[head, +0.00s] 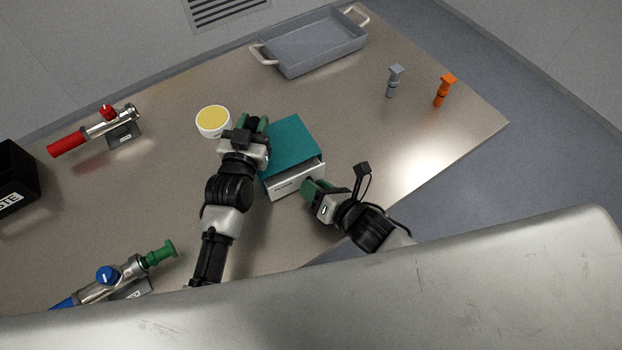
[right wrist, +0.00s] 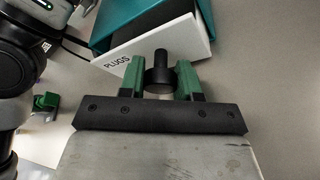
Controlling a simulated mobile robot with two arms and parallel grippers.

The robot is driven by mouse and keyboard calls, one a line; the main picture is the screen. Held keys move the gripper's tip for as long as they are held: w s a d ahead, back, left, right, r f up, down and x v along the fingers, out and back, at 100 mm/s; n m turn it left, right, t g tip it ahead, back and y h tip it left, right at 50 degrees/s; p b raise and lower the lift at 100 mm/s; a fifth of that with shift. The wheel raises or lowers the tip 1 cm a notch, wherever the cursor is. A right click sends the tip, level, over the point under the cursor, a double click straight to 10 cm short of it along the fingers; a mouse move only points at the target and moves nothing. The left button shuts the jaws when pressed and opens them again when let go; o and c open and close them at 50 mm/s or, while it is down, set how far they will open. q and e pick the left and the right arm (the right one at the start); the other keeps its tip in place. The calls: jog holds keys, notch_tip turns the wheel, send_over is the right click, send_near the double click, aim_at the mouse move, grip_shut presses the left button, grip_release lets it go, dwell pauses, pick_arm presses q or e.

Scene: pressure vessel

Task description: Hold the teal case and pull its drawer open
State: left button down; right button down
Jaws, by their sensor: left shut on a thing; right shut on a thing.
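The teal case (head: 291,142) stands on the table in the middle of the head view. Its white-fronted drawer (head: 292,180) is partly out, with a dark gap showing behind the front. In the right wrist view the drawer front (right wrist: 150,48) reads "PLUGS" and carries a black knob (right wrist: 160,72). My right gripper (right wrist: 160,80) has its green fingers on both sides of this knob, shut on it; it also shows in the head view (head: 313,187). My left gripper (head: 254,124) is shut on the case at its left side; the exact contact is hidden.
A white tub with a yellow top (head: 213,121) stands close left of my left gripper. A grey tray (head: 312,43) lies behind. Grey (head: 394,80) and orange (head: 444,90) plugs stand right. Red-handled (head: 98,129) and blue-handled (head: 107,280) fittings are left. The table right of the case is clear.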

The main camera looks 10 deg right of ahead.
jog(key=s, duration=0.2)
jog(key=s+d, duration=0.1)
jog(key=s, duration=0.1)
jog(key=s+d, duration=0.1)
jog(key=s, duration=0.2)
jog(key=c, duration=1.1)
grip_release()
jog(key=shift+o, duration=0.2)
jog(key=v, duration=1.2)
jog(key=shift+w+d+r, duration=0.1)
jog(key=shift+w, duration=0.05)
